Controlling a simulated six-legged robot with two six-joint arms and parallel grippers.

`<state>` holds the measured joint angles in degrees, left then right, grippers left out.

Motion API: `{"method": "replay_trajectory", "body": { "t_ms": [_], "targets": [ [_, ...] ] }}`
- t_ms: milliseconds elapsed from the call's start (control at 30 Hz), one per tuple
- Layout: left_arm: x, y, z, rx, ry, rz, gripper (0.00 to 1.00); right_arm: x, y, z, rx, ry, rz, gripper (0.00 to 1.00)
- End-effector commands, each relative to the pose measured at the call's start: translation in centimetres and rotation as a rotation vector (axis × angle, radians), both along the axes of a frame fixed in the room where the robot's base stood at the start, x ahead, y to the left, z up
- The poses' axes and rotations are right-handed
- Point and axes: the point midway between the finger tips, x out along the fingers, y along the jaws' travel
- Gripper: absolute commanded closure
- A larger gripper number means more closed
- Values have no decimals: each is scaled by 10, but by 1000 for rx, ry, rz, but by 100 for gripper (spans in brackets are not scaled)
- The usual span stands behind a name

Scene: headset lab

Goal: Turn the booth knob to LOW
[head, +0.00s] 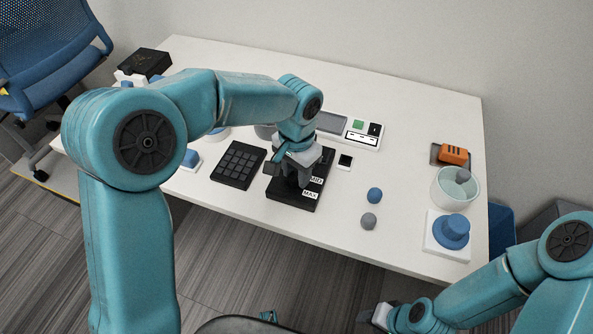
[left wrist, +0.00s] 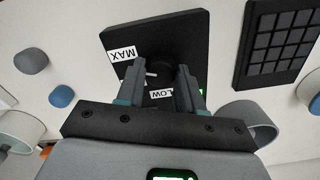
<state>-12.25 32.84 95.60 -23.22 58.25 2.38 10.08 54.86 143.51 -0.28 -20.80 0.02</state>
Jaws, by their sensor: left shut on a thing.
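The booth knob panel is a black plate (head: 283,201) on the white table, with MID and MAX labels showing in the head view. In the left wrist view the plate (left wrist: 190,30) shows a MAX label (left wrist: 121,55) and a LOW label (left wrist: 161,94). My left gripper (head: 291,178) is over the plate, pointing down. In the left wrist view its fingers (left wrist: 158,88) are shut on the dark knob, mostly hidden between them; a short white mark shows there. My right gripper (head: 377,316) is low at the bottom, away from the panel; its jaws are unclear.

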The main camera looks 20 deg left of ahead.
Motion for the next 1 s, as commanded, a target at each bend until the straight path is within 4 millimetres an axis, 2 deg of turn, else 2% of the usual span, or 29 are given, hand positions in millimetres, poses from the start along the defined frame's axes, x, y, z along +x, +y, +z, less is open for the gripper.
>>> {"method": "replay_trajectory", "body": {
  "t_ms": [1000],
  "targets": [
    [1,0,0,-2,-4,951,94,0,0,-23,0,0,0,57]
  ]
}}
